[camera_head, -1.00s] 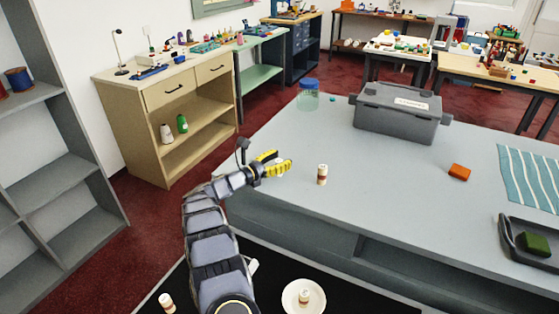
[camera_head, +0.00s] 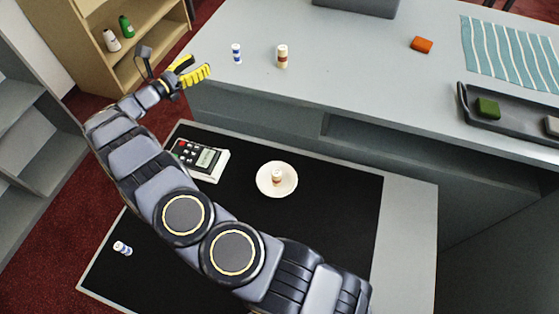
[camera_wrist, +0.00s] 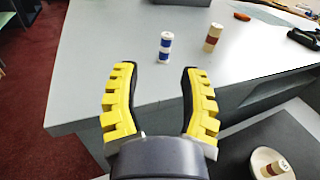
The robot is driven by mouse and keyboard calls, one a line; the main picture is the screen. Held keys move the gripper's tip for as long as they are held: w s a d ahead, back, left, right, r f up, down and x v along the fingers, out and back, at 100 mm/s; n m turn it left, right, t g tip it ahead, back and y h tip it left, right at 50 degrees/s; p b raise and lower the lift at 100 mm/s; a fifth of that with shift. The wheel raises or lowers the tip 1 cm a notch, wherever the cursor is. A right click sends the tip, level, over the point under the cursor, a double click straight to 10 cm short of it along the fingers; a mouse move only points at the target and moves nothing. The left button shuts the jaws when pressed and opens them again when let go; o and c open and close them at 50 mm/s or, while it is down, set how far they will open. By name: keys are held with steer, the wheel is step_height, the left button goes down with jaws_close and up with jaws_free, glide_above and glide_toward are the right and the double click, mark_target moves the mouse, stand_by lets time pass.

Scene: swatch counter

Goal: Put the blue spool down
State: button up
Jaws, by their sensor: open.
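The blue spool (camera_head: 236,53), white with blue bands, stands upright on the grey counter (camera_head: 330,70) near its left end. My gripper (camera_head: 194,72), with yellow ribbed fingers, is open and empty to the left of the spool, with a gap between them. In the wrist view the spool (camera_wrist: 165,46) stands just beyond the fingertips (camera_wrist: 158,70), clear of both fingers. A white spool with brown bands (camera_head: 282,56) stands upright to its right; it also shows in the wrist view (camera_wrist: 212,37).
A black mat (camera_head: 330,220) carries a calculator-like device (camera_head: 203,158), a white dish (camera_head: 263,189) holding a brown-banded spool (camera_head: 277,177), and a small blue-banded piece (camera_head: 122,248) lying tilted. An orange block (camera_head: 421,44) and a dark tray (camera_head: 515,125) are farther right on the counter.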

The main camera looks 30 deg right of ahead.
steer(key=w+a+r+n+t+y, duration=0.75)
steer(key=r+n+y, duration=0.2)
steer(key=n, duration=0.35)
steer(key=s+a+r+n+g+y, duration=0.2)
steer(key=s+a+r+n+y, duration=0.7)
steer(key=n, duration=0.8)
steer(key=s+d+f+n+g, duration=0.3)
steer(key=s+d+n+g, duration=0.1)
steer(key=s, duration=1.1)
steer(key=s+d+f+n+g+h, duration=0.1)
steer(key=s+d+f+n+g, duration=0.2)
steer(key=s, duration=1.2)
steer(key=s+d+f+n+g+h, duration=0.1)
steer(key=s+d+f+n+g, duration=0.1)
steer(key=s+d+n+g, duration=0.5)
steer(key=s+d+n, duration=0.2)
steer(key=s+n, duration=0.3)
steer(key=s, duration=0.3)
steer(key=shift+d+f, duration=0.3)
steer(key=shift+f, duration=0.1)
steer(key=shift+o, duration=1)
